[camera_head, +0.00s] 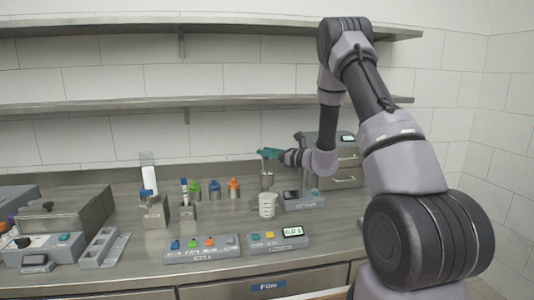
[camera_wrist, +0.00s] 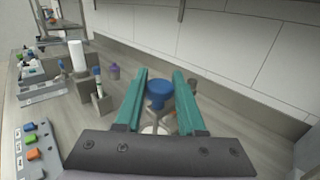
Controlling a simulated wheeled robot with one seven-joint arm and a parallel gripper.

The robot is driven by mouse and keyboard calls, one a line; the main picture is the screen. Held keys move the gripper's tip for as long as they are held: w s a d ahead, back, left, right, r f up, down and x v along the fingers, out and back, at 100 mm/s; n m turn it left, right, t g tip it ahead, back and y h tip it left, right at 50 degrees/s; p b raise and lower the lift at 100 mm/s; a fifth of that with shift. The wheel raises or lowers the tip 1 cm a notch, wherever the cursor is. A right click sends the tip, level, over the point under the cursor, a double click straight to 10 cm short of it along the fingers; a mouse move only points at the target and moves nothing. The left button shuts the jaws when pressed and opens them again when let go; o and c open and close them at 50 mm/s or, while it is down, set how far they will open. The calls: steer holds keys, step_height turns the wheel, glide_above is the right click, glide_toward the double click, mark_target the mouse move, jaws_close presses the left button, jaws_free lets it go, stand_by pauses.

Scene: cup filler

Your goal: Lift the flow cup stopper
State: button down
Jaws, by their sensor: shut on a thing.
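My gripper (camera_head: 270,154) is at the flow cup stand, with its teal fingers above the small metal flow cup (camera_head: 267,180). In the wrist view, my gripper (camera_wrist: 160,76) is closed about the blue stopper knob (camera_wrist: 159,91), which sits between the two fingers. A pale part shows below the knob; I cannot tell whether it is the stem or the cup. The stopper cannot be made out in the head view, so whether it is clear of the cup is not visible. A white mug (camera_head: 267,205) stands below the flow cup.
A button panel (camera_head: 202,248) and a panel with a green display (camera_head: 280,240) lie in front. A shelf (camera_head: 150,103) runs above the counter.

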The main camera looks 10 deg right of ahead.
stand_by(0.9)
step_height(320, 180, up, 3)
steer(key=shift+f, duration=0.2)
steer(key=c, duration=0.5)
jaws_free()
steer(key=shift+s+d, duration=0.1)
steer(key=v, duration=1)
steer(key=shift+s+d, duration=0.2)
